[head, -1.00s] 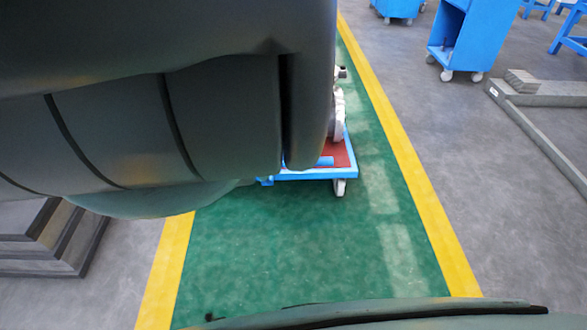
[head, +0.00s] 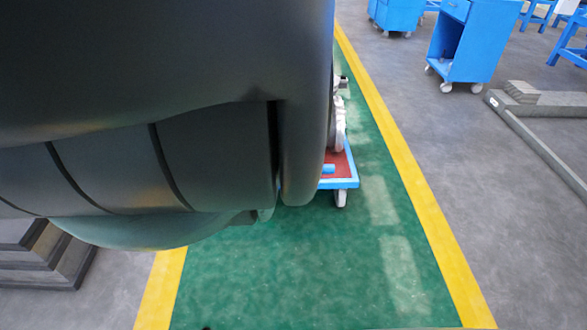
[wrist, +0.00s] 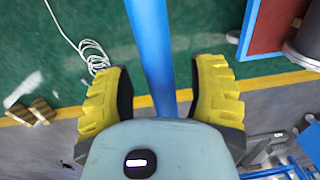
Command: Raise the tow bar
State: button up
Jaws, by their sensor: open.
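The tow bar (wrist: 152,50) is a blue bar in the wrist view. It runs from the top edge down between the two yellow fingers of my gripper (wrist: 160,70), which is open. Gaps show on both sides of the bar, and its lower end is hidden behind the pale gripper body. A blue cart with a red deck (wrist: 272,25) is at the upper right there. In the head view the blue-framed cart (head: 342,183) shows only partly. My arm hides the rest of it, the tow bar and my gripper.
A green lane (head: 310,270) with yellow edge lines is clear in front of the cart. Blue wheeled cabinets (head: 468,45) and grey beams (head: 540,145) stand right. Stacked dark slabs (head: 45,255) lie left. A white cable (wrist: 90,50) is on the floor.

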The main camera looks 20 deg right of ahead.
dwell(0.3)
grip_shut()
dwell(0.4)
